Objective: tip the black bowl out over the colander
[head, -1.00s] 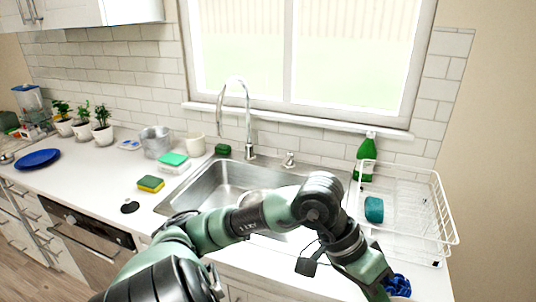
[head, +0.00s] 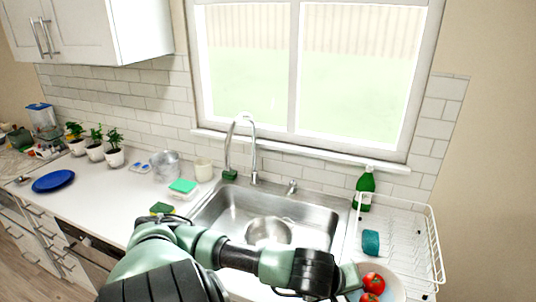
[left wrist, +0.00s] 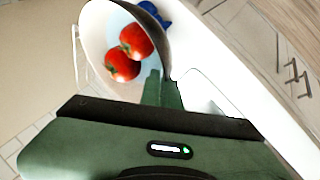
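The bowl (head: 398,288), pale inside and dark on its outer side, is at the lower right of the head view, with two red tomatoes (head: 373,283) in it. In the left wrist view the bowl's dark wall (left wrist: 157,30) rises beside my left gripper (left wrist: 162,88), which is closed on its rim. In the head view my left gripper (head: 348,282) is at the bowl's left edge. The bowl looks roughly level. The metal colander (head: 268,231) sits in the sink, left of the bowl. My right gripper is not in view.
The steel sink (head: 310,218) has a tall faucet (head: 240,140) behind it. A white dish rack (head: 436,235) with a teal sponge (head: 371,242) and a green bottle (head: 365,188) are at the right. A blue thing (left wrist: 150,14) lies beyond the bowl.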

